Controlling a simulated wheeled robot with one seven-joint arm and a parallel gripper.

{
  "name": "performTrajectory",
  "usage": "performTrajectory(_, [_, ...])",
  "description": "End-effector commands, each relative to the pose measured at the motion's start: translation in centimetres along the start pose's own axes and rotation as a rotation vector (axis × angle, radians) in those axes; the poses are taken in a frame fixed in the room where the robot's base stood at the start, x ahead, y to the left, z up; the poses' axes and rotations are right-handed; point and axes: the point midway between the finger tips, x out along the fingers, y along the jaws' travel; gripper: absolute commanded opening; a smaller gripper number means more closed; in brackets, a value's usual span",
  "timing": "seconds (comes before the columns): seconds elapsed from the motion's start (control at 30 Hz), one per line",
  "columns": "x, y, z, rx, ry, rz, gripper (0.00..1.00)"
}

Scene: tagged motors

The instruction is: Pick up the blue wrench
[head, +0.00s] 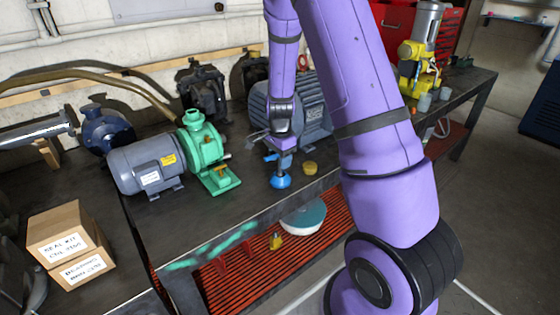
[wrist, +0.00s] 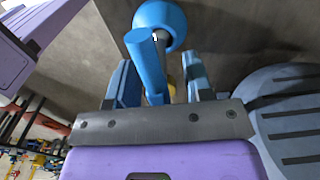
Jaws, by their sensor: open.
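The blue wrench (head: 280,182) is on the dark bench top near its front edge, below my gripper (head: 277,157) in the head view. In the wrist view, the blue wrench (wrist: 147,62) shows a rounded head at the top and a thick shaft reaching toward the camera. My gripper (wrist: 160,84) is open, with one blue-grey finger on each side of the shaft. I cannot tell whether either finger touches it. My gripper's base hides the shaft's near end in the wrist view.
A green pump (head: 203,150) and grey motor (head: 146,167) stand left of the wrench. A large blue-grey motor (head: 312,105) stands close behind my gripper. A small yellow piece (head: 310,168) lies just right of the wrench. The bench front is mostly clear between them.

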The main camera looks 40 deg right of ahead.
Motion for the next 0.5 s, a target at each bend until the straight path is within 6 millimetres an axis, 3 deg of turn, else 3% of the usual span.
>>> performTrajectory(0.33, [0.97,-0.02,-0.01,-0.001,0.001,-0.002,0.47])
performTrajectory(0.37, [0.96,-0.02,-0.01,-0.001,0.001,-0.002,0.45])
performTrajectory(0.5, [0.95,-0.02,-0.01,0.0,0.001,-0.002,0.12])
